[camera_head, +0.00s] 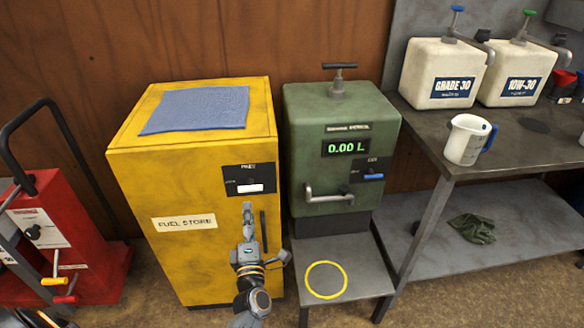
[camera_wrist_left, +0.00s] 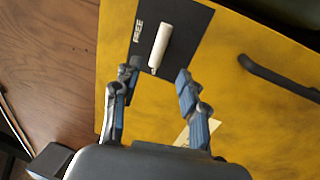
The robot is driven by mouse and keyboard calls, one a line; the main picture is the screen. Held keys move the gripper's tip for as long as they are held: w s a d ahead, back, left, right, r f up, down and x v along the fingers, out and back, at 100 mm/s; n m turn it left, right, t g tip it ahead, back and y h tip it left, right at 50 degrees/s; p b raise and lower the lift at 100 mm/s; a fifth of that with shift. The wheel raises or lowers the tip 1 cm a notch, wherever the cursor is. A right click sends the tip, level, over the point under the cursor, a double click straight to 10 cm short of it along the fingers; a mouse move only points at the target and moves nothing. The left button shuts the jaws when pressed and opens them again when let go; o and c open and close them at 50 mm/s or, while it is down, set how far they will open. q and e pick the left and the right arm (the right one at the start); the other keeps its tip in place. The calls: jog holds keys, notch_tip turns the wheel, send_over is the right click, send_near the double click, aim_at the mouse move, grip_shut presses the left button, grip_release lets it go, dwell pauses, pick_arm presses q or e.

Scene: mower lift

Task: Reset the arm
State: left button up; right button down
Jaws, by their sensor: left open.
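My left gripper (camera_head: 248,212) is in front of the yellow fuel store cabinet (camera_head: 185,260), just below a black panel (camera_head: 248,174) with a white bar on it. In the left wrist view my left gripper (camera_wrist_left: 157,75) has its two blue-padded fingers spread apart with nothing held. The white bar (camera_wrist_left: 159,45) on the black panel lies just beyond the gap between the fingertips. I cannot tell whether a finger touches the panel. A dark cabinet handle (camera_wrist_left: 275,80) is to the right of the fingers. My right gripper is not in view.
A blue cloth (camera_head: 197,109) lies on the cabinet. Right of it stands a green dispenser (camera_head: 338,130) reading 0.00 L, above a low shelf (camera_head: 355,262) with a yellow ring. A bench (camera_head: 420,125) holds two white canisters and a jug (camera_head: 466,140). Red equipment (camera_head: 75,230) stands left.

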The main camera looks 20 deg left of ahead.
pick_arm(q)
jog(key=s+d+f+m+g+h+p, duration=0.1)
jog(key=d+f+m+h, duration=0.35)
jog(key=f, duration=0.45)
jog(key=s+d+f+m+g+h, duration=0.1)
jog(key=d+f+m+h, duration=0.2)
jog(key=d+f+m, duration=0.45)
jog(key=s+d+f+m+g+h+p, duration=0.1)
jog(key=s+f+m+g+h, duration=0.15)
jog(key=s+f, duration=0.45)
jog(key=s+d+f+m+g+h, duration=0.1)
jog(key=s+f+m+g, duration=0.3)
jog(key=f, duration=0.5)
jog(key=s+a+f+m+g, duration=0.1)
jog(key=s+f, duration=0.3)
jog(key=s, duration=0.6)
jog(key=s+a+f+m+g+p, duration=0.1)
jog(key=s+f+m+g, duration=0.3)
jog(key=s, duration=0.7)
jog(key=s+a+f+m+g, duration=0.1)
jog(key=s+f, duration=0.4)
jog(key=s, duration=0.5)
jog(key=shift+s+f+m+g+p, duration=0.15)
jog(key=shift+s+m+g+p, duration=0.25)
jog(key=shift+m+g, duration=0.65)
jog(key=shift+a, duration=0.1)
